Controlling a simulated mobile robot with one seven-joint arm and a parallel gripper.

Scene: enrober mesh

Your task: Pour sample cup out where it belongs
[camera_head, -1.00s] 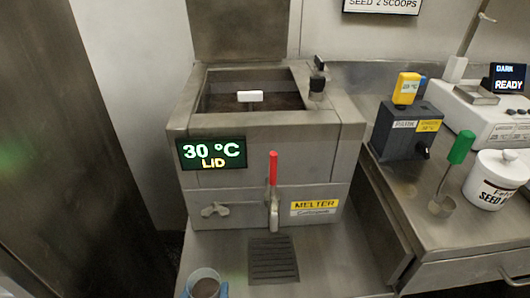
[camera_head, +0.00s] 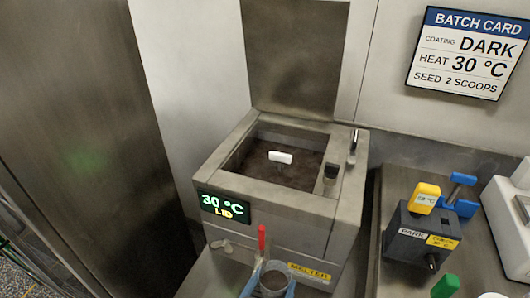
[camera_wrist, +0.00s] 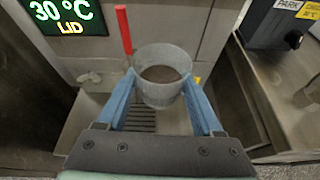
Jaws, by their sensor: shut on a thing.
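My gripper (camera_wrist: 164,105) has blue fingers and is shut on a clear sample cup (camera_wrist: 163,78) with brown contents. The cup is upright, in front of the melter and above its drip grate in the wrist view. The cup also shows at the bottom of the head view (camera_head: 272,281). The melter (camera_head: 265,240) is a steel box with its lid (camera_head: 293,60) standing open at the back. Its open tank (camera_head: 272,182) holds brown mass, with a white handled piece inside. The display (camera_head: 223,207) reads 30 °C and LID.
A red lever (camera_head: 262,240) rises on the melter front, close to the cup. A dark PARK block (camera_head: 412,235) with a yellow-topped probe (camera_head: 426,197) stands at right. A batch card (camera_head: 469,52) reads DARK, 30 °C, seed 2 scoops. A tall steel panel (camera_head: 90,120) stands left.

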